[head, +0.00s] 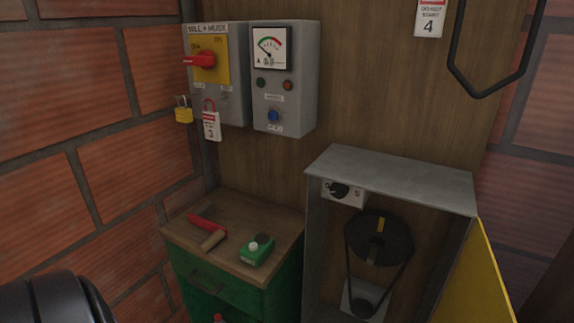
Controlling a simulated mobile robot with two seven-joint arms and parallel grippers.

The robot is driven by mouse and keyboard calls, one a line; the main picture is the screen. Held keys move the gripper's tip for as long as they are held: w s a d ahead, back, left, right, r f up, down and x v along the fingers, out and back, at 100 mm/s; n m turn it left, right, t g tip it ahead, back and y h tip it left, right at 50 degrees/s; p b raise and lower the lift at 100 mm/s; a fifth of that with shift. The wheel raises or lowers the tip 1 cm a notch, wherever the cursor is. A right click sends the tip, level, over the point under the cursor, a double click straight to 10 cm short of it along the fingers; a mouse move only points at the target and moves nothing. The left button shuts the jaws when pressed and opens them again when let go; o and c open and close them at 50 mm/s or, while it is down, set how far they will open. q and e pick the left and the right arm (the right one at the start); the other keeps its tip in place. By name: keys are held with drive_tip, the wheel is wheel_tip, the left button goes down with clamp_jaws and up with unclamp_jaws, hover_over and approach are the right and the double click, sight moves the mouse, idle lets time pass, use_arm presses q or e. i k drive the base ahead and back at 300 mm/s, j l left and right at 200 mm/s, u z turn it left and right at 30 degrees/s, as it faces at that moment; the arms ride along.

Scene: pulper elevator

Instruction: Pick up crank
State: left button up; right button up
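The crank (206,226) lies on the wooden top of the green cabinet (277,225), near its left back part. It has a red bar and a light wooden handle that points toward the front. Nothing holds it. A dark rounded part, which looks like a link of my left arm, shows at the bottom left corner, well apart from the crank. Neither of my grippers is in view.
A green device (257,250) lies right of the crank. A grey housing (392,178) with belt, pulleys and open yellow door (474,285) stands right of the cabinet. Switch box (213,75), meter box (285,80) and yellow padlock (183,114) hang above. A brick wall bounds the left.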

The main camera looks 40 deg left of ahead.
sight(196, 217)
drive_tip(key=u, duration=2)
